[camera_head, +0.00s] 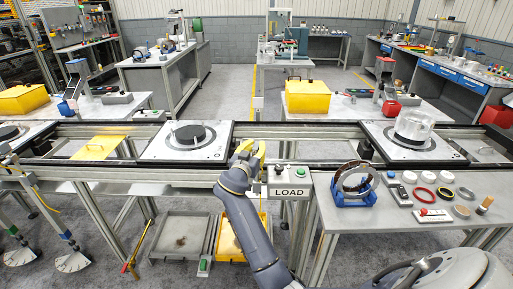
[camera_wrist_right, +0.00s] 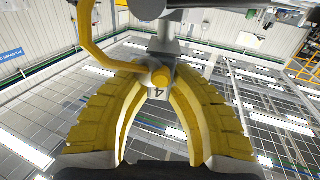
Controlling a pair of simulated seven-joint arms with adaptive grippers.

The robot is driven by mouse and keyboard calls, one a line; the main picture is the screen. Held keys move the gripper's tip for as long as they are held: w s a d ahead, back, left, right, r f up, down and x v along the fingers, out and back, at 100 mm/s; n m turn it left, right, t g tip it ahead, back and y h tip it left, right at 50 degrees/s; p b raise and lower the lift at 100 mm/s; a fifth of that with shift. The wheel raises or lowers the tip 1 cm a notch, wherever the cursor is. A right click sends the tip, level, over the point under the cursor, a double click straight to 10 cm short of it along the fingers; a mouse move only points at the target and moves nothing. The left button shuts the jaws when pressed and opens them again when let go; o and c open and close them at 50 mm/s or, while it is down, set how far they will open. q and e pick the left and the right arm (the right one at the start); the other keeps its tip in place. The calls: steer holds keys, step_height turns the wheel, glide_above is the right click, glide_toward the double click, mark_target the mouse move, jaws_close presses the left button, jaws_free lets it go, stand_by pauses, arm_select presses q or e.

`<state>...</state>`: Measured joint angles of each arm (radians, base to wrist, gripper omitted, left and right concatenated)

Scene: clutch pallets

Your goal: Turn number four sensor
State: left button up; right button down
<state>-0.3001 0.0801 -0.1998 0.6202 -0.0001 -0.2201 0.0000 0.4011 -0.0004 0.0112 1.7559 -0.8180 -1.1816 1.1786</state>
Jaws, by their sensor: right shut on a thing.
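My right gripper (camera_head: 250,156), with yellow fingers, is at the front edge of the conveyor, just left of the LOAD sign. A yellow curved tube (camera_wrist_right: 85,35) runs to the sensor from the upper left. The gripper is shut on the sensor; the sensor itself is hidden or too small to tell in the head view. My left gripper is not in view.
A pallet with a black disc (camera_head: 188,135) sits left on the conveyor; another pallet (camera_head: 377,143) carries a clear cylinder (camera_head: 413,128) at right. A LOAD button box (camera_head: 288,183) stands close right of my gripper. A blue stand with a ring (camera_head: 355,185) is on the front table.

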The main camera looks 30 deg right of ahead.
mark_target(255, 145)
steer(key=shift+w+a+m+g+h, duration=0.15)
steer(key=shift+m+g+h, duration=0.65)
steer(key=shift+g, duration=0.45)
steer(key=shift+w+m+g+h, duration=0.1)
steer(key=shift+m+g+h, duration=0.5)
steer(key=shift+m+g, duration=0.55)
steer(key=shift+g, duration=0.5)
steer(key=shift+r, duration=0.1)
steer(key=c, duration=1.3)
jaws_free()
step_height(255, 145, up, 10)
steer(key=shift+f, duration=0.1)
